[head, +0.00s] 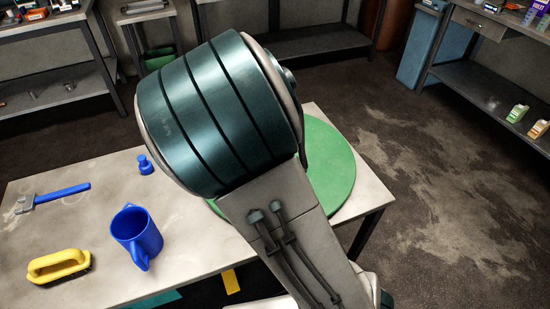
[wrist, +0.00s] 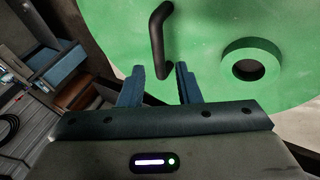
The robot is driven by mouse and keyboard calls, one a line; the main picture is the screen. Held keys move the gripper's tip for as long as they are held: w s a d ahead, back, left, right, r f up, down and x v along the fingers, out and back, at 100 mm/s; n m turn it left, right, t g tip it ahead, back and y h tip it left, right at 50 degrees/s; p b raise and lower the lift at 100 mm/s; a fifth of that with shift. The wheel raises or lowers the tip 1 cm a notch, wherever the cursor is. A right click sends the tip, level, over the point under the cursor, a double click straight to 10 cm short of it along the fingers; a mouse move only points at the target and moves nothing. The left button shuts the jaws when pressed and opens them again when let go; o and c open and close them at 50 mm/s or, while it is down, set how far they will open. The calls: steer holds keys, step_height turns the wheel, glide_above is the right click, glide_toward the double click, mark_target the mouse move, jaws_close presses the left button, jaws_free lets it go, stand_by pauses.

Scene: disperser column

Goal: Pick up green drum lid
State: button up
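The green drum lid (head: 341,172) is a large round disc at the right end of the table, largely hidden behind my arm in the head view. In the wrist view the lid (wrist: 220,25) fills the upper right, with a black bar handle (wrist: 160,40) and a raised green ring (wrist: 250,63) around a dark hole. My gripper (wrist: 158,75) is open, its two blue fingers apart below the handle in the picture. The handle's lower end appears between the fingertips, and I cannot tell whether they touch it. My gripper is hidden in the head view.
The grey table (head: 60,214) also holds a blue mug (head: 137,234), a blue weight-like piece (head: 145,165), a hammer (head: 54,197) and a yellow-handled brush (head: 59,266). Shelving benches stand behind, with a blue bin (head: 424,45) at the back right. Floor at the right is clear.

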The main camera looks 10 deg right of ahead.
steer(key=shift+t, duration=0.4)
steer(key=x, duration=0.3)
steer(key=w+x, duration=0.1)
steer(key=x, duration=0.4)
steer(key=shift+w+b, duration=0.3)
steer(key=shift+w, duration=0.1)
steer(key=shift+x, duration=2.3)
steer(key=shift+c, duration=0.2)
jaws_close()
steer(key=shift+w+r, duration=0.1)
steer(key=shift+r, duration=0.05)
